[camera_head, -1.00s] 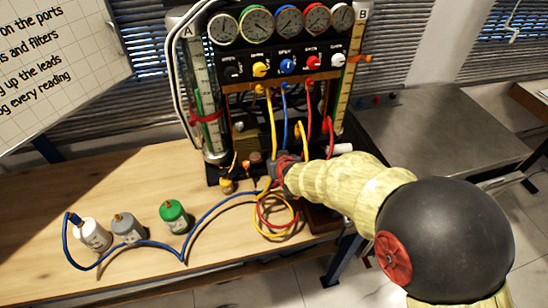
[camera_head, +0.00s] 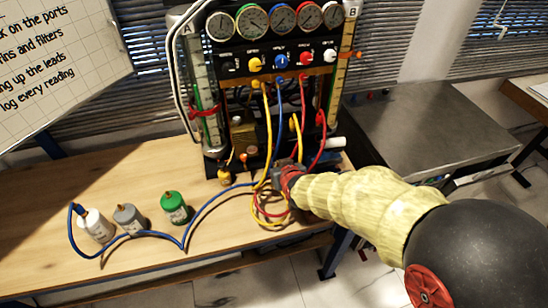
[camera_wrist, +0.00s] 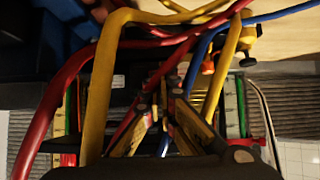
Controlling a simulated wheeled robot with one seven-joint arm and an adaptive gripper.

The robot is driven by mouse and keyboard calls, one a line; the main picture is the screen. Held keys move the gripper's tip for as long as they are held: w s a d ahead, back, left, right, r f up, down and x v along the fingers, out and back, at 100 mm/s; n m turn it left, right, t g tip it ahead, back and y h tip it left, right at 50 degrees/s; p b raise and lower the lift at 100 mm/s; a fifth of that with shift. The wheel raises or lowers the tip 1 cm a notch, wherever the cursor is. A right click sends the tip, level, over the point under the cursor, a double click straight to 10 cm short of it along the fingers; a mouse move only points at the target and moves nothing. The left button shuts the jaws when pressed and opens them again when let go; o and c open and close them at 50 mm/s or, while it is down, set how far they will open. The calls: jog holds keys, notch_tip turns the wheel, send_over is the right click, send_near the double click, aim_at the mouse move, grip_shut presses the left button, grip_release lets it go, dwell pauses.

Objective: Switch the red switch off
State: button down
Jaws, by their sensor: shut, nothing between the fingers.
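The red switch (camera_head: 305,59) is a small red knob in the row of coloured knobs under the gauges on the rig's black panel, in the head view. Its exact pointer direction is too small to tell. My gripper (camera_head: 281,174) is low in front of the rig, among the hoses, below and apart from the red switch. In the wrist view my gripper's fingers (camera_wrist: 160,100) are together and empty, with red, yellow and blue hoses crossing close by. I cannot pick out the red switch in the wrist view.
Yellow (camera_head: 269,125), blue and red hoses hang in front of the panel. White, grey and green bottles (camera_head: 174,207) stand on the wooden bench (camera_head: 130,175) at left. A bare metal table (camera_head: 430,125) stands at right.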

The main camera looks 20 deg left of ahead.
jog(key=s+d, duration=0.1)
jog(key=s, duration=0.1)
jog(key=s+d+p, duration=0.1)
jog(key=s, duration=0.1)
jog(key=shift+s+d+r, duration=0.1)
jog(key=shift+d+r, duration=0.2)
jog(key=shift+r, duration=0.1)
jog(key=s+d+f+g+h, duration=0.2)
jog(key=s+d+f+g, duration=0.3)
jog(key=s, duration=0.5)
jog(key=s+d+r+m+h, duration=0.1)
jog(key=s+d+r+m, duration=0.1)
jog(key=s+d+r, duration=0.2)
jog(key=s+d+r+m+t+h, duration=0.1)
jog(key=s+d+r, duration=0.3)
jog(key=d+r, duration=0.7)
jog(key=s+d+r+m+h, duration=0.1)
jog(key=s+d+r+m, duration=0.2)
jog(key=d, duration=0.9)
jog(key=shift+s+d+r+h, duration=0.3)
jog(key=shift+s+r, duration=0.75)
jog(key=shift+r, duration=1.3)
